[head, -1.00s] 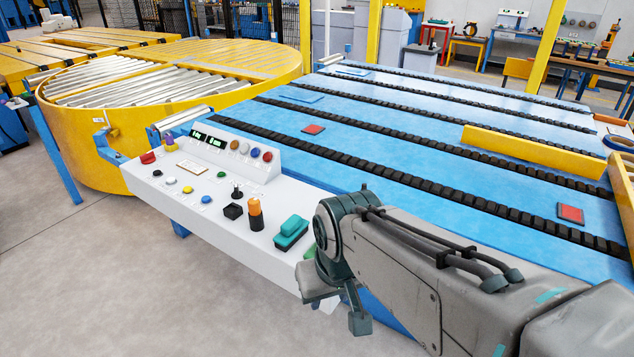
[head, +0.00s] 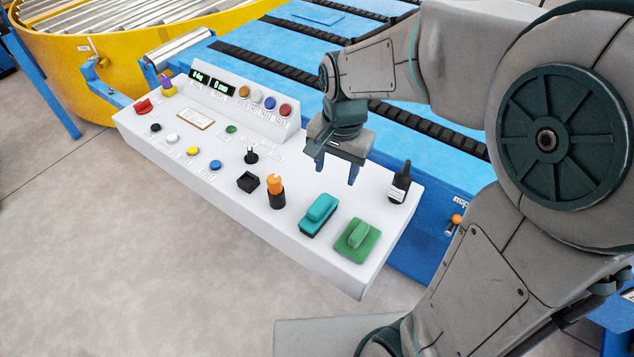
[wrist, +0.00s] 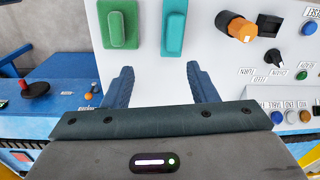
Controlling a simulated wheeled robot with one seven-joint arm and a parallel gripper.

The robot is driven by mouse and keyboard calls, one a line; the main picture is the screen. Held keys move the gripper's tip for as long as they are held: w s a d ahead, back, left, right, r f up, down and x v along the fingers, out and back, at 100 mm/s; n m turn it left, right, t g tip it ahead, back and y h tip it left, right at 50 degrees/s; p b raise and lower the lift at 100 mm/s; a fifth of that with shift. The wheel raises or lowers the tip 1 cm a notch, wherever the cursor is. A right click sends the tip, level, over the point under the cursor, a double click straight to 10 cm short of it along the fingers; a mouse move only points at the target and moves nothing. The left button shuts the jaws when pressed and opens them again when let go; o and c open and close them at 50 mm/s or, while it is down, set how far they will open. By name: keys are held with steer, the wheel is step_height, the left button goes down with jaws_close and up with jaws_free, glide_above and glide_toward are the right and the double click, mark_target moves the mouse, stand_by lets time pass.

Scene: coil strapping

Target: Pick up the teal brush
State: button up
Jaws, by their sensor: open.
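The teal brush (head: 319,214) lies on the white control console, with a teal grip on top and a dark edge below. It also shows in the wrist view (wrist: 174,28), ahead of my fingers and a little right of the middle between them. My gripper (head: 336,172) is open and empty above the console, behind the brush in the head view and apart from it. In the wrist view the two blue fingers (wrist: 160,86) are spread wide with white console surface between them.
A green block with a handle (head: 357,240) lies right of the brush. An orange-topped black knob (head: 275,190) and a small black box (head: 248,182) are to the left.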

mark_target(319, 203)
steer(key=shift+m, duration=0.8)
steer(key=a+f, duration=0.1)
steer(key=f, duration=0.4)
steer(key=w+a+f+p, duration=0.1)
steer(key=f, duration=0.3)
steer(key=w+a+f, duration=0.1)
steer(key=f, duration=0.4)
steer(key=shift+f, duration=0.35)
steer(key=c, duration=1.1)
